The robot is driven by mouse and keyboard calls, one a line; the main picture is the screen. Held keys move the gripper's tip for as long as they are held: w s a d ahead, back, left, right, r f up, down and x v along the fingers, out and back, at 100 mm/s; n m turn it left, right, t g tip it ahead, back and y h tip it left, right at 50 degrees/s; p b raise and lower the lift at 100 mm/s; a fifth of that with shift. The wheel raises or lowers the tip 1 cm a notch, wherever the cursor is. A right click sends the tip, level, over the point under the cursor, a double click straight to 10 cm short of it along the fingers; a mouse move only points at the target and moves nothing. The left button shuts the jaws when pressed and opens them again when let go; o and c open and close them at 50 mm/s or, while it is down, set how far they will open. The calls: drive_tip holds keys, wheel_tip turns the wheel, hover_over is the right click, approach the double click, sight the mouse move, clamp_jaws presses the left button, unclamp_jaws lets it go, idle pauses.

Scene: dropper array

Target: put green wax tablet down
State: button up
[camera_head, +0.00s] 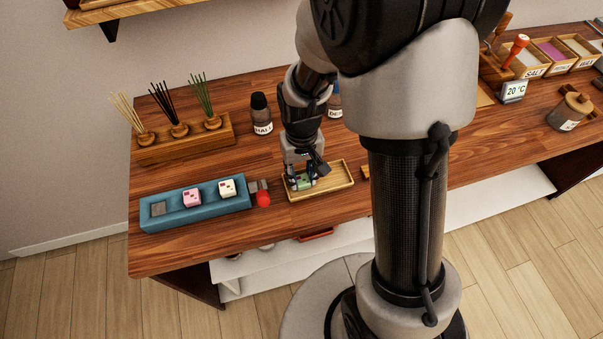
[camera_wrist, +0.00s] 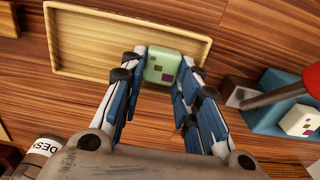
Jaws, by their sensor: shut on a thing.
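The green wax tablet (camera_head: 305,183) is a pale green block with small dark squares on its face. It also shows in the wrist view (camera_wrist: 162,67), between the two fingertips. My gripper (camera_head: 302,182) is shut on it, over the left part of a shallow wooden tray (camera_head: 340,184). In the wrist view the tray (camera_wrist: 124,68) lies beyond the fingers, and the tablet overlaps its edge. I cannot tell whether the tablet touches the tray floor.
A blue holder (camera_head: 215,208) with a pink tablet (camera_head: 192,197) and a cream tablet (camera_head: 227,188) stands left. A red-ended tool (camera_head: 263,198) lies between holder and tray. Dark bottles (camera_head: 261,114) stand behind. The tray's right part is empty.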

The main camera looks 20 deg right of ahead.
sight(302, 177)
drive_tip(key=o, duration=0.4)
drive_tip(key=shift+f, duration=0.15)
drive_tip(key=o, duration=0.4)
drive_tip(key=shift+o, duration=0.2)
wheel_tip(302, 177, up, 13)
drive_tip(key=p, duration=0.4)
drive_tip(key=s+d+r+t, duration=0.1)
drive_tip(key=s+r+t, duration=0.3)
drive_tip(key=s+r, duration=1)
drive_tip(key=shift+s+d+r+t, duration=0.2)
drive_tip(key=shift+s+d+t, duration=0.1)
drive_tip(key=shift+s, duration=0.65)
